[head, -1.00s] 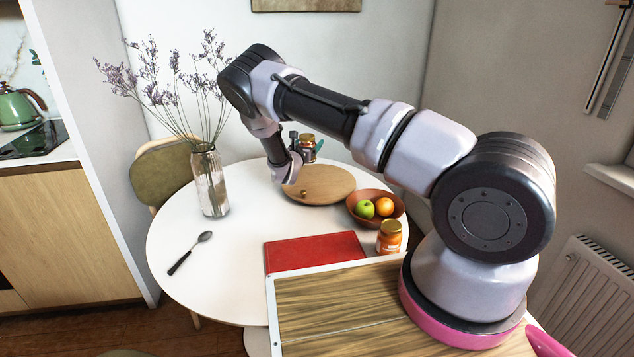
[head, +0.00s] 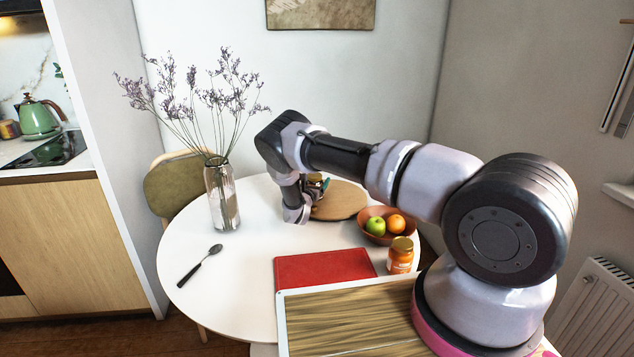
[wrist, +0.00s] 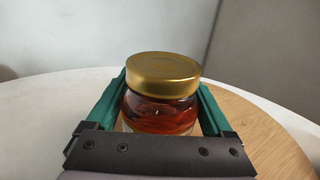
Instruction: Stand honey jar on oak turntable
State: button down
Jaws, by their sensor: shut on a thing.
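The honey jar (wrist: 158,115), with a gold lid and dark amber contents, stands upright between the green fingers of my gripper (wrist: 161,88) in the wrist view. My gripper is shut on it. In the head view the jar (head: 315,179) is mostly hidden behind my wrist, at the back left of the oak turntable (head: 345,200). The round wooden turntable also shows in the wrist view (wrist: 250,125), to the right of the jar, with white table on the left. I cannot tell whether the jar's base touches anything; its lower part is hidden.
A glass vase (head: 222,200) with dried flowers stands left of my gripper. A fruit bowl (head: 372,238) is right of the turntable, with an orange-filled jar (head: 401,256) in front.

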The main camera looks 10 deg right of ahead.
grip_release()
jog(key=shift+f, duration=0.1)
